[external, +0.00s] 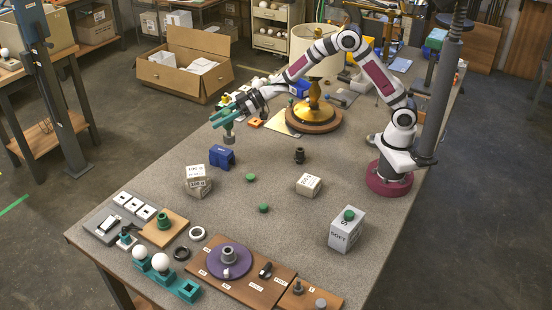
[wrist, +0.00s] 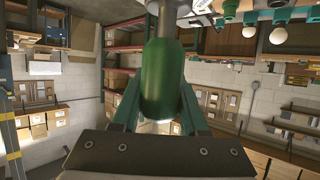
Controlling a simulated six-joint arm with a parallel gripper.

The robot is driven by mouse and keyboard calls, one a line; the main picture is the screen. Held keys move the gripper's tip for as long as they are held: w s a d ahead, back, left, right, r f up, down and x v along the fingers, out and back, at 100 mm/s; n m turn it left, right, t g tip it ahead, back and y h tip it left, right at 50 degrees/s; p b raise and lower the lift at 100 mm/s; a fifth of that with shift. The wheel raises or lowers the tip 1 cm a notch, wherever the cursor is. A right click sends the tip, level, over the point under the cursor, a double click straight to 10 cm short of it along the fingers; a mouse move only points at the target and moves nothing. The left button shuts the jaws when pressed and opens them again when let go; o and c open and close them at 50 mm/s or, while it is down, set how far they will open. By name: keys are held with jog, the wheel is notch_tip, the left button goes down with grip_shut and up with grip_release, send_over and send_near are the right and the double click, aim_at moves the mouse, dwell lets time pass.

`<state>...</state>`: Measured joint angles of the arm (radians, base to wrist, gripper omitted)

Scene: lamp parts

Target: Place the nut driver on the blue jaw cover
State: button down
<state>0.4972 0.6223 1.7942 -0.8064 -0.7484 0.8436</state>
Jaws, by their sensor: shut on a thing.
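The nut driver has a green handle and a grey metal end. In the external view the nut driver (external: 229,138) hangs below my gripper (external: 222,116) with its grey end down. In the wrist view the nut driver's green handle (wrist: 166,85) sits between the teal fingers of my gripper (wrist: 155,108), which is shut on it. The blue jaw cover (external: 222,156) stands on the table just below and slightly left of the held tool in the picture, with a gap between them. Its underside is hidden.
A white 100 g block (external: 198,181) stands close in front of the jaw cover. A brass lamp (external: 315,115) with a round wooden base stands behind. A small dark cylinder (external: 299,155), a white block (external: 308,185) and green caps lie to the right. Trays of parts fill the front edge.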

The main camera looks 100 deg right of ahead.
jog(key=s+d+r+m+h, duration=0.1)
jog(key=s+d+r, duration=0.15)
jog(key=d, duration=0.35)
jog(key=s+d+r, duration=0.1)
jog(key=s+d, duration=0.3)
jog(key=d, duration=0.3)
jog(key=w+a+f, duration=0.6)
jog(key=w+f, duration=0.3)
jog(key=f, duration=0.1)
jog(key=shift+w+a+f, duration=0.2)
jog(key=shift+a+f, duration=0.15)
jog(key=shift+f, duration=0.1)
jog(key=shift+c, duration=2.2)
grip_release()
